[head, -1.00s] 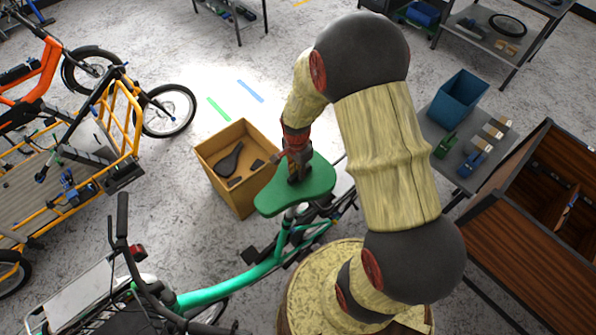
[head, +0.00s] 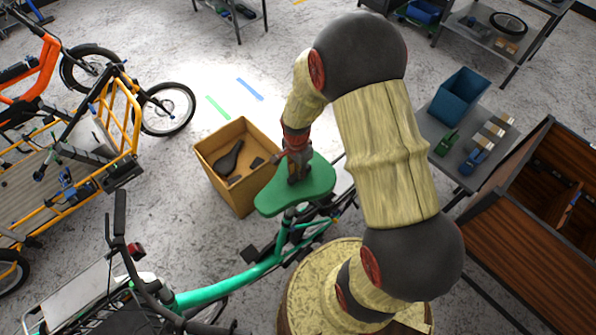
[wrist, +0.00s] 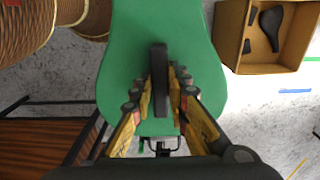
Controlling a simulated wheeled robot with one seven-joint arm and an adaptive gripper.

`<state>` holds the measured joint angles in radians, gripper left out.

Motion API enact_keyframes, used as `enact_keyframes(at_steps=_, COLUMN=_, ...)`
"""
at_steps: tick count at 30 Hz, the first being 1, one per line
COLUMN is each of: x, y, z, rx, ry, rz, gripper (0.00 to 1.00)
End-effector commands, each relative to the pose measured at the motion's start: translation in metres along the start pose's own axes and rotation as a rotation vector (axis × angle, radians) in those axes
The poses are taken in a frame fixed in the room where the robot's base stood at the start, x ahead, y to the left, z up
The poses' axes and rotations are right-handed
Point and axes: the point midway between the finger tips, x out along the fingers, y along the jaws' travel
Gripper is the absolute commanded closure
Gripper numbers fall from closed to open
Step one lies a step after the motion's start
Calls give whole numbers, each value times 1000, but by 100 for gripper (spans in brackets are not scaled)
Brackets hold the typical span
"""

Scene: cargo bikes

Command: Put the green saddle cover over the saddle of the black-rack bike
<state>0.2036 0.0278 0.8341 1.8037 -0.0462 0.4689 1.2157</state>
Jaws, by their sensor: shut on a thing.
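The green saddle cover (head: 285,199) is a broad, saddle-shaped piece with a dark upright tab (wrist: 159,85) on top. My gripper (head: 297,172) is shut on this tab, with a finger on each side of it in the wrist view (wrist: 160,88). The cover is at the top of the seat post of the green-framed bike (head: 225,290). That bike's saddle is hidden under the cover, and I cannot tell whether the cover touches it. Part of a rack shows behind the cover, mostly hidden by my arm.
An open cardboard box (head: 222,190) with a black saddle (head: 229,158) stands on the floor left of the cover. A yellow-framed cargo bike (head: 130,140) is further left. A grey table (head: 455,165) with a blue bin (head: 459,96) and a wooden cargo box (head: 505,235) stand right.

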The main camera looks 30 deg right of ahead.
Motion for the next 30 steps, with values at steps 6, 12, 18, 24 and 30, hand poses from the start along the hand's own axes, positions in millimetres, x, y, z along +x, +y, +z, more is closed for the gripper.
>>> enact_keyframes(at_steps=6, x=5, y=0, z=0, rx=0, ry=0, rz=0, gripper=100)
enact_keyframes(at_steps=12, x=9, y=0, z=0, rx=0, ry=0, rz=0, gripper=100)
enact_keyframes(at_steps=18, x=13, y=0, z=0, rx=0, ry=0, rz=0, gripper=100)
enact_keyframes(at_steps=24, x=14, y=0, z=0, rx=0, ry=0, rz=0, gripper=78)
enact_keyframes(at_steps=30, x=14, y=0, z=0, rx=0, ry=0, rz=0, gripper=67)
